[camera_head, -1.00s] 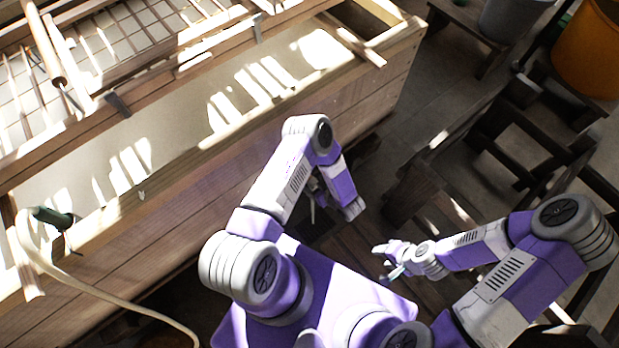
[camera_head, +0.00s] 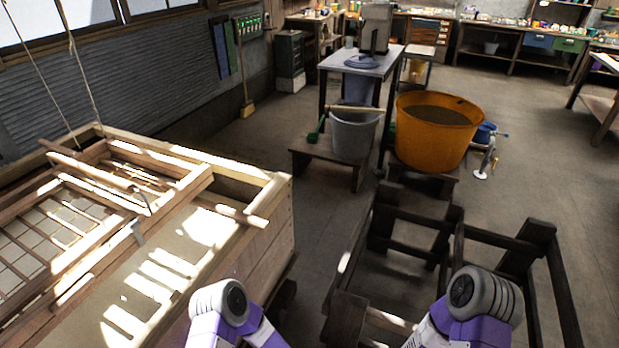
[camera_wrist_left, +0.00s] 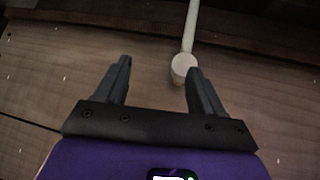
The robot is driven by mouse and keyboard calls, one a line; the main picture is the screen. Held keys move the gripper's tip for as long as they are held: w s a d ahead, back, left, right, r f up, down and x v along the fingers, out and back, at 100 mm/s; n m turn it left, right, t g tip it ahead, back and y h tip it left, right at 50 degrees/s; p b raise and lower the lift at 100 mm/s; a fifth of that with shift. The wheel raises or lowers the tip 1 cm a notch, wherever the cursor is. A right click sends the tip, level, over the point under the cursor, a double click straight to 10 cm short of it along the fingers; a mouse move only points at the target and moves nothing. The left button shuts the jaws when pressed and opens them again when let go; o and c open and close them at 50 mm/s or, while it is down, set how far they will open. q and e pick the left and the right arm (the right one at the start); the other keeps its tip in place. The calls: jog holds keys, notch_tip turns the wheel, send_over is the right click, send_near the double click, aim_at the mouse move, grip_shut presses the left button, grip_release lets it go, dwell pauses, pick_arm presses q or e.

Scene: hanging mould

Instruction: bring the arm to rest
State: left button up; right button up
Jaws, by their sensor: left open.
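My left arm (camera_head: 222,312) shows at the bottom of the head view, beside the wooden vat, cut off by the lower edge. My left gripper (camera_wrist_left: 158,70) shows in the left wrist view with its dark fingers apart, nothing held between them. It faces a brown wooden surface (camera_wrist_left: 60,60). A pale rod (camera_wrist_left: 186,66) with a round end shows close to the right fingertip; whether they touch I cannot tell. My right arm (camera_head: 470,312) shows at the bottom right of the head view; its gripper is out of view.
The wooden vat (camera_head: 268,238) stands at left, with the slatted frame mould (camera_head: 95,200) over it and ropes (camera_head: 82,80) rising above. A dark wooden stand (camera_head: 440,255) is ahead of my right arm. An orange tub (camera_head: 425,135) and grey bucket (camera_head: 352,138) stand beyond. Open floor (camera_head: 545,170) lies right.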

pick_arm(q)
jog(key=s+d+r+m+g+h+p, duration=0.1)
jog(key=s+d+r+m+h, duration=0.2)
jog(key=h, duration=0.4)
jog(key=shift+s+d+r+m, duration=0.3)
jog(key=shift+s+r+m, duration=0.25)
jog(key=shift+m, duration=0.45)
pick_arm(e)
jog(key=shift+r, duration=0.7)
pick_arm(q)
jog(key=s+r+m+g+h, duration=0.1)
jog(key=s, duration=0.2)
jog(key=s+d+r+m+g+h, duration=0.1)
jog(key=s+r, duration=0.1)
jog(key=s, duration=0.1)
jog(key=s+r+m+g+h, duration=0.1)
jog(key=s+r+m, duration=0.1)
jog(key=s, duration=0.2)
jog(key=shift+d+g+p, duration=0.25)
jog(key=shift+g+p, duration=0.05)
jog(key=shift+g, duration=0.1)
jog(key=shift+c, duration=0.2)
pick_arm(e)
jog(key=shift+r, duration=0.3)
jog(key=shift+c, duration=0.2)
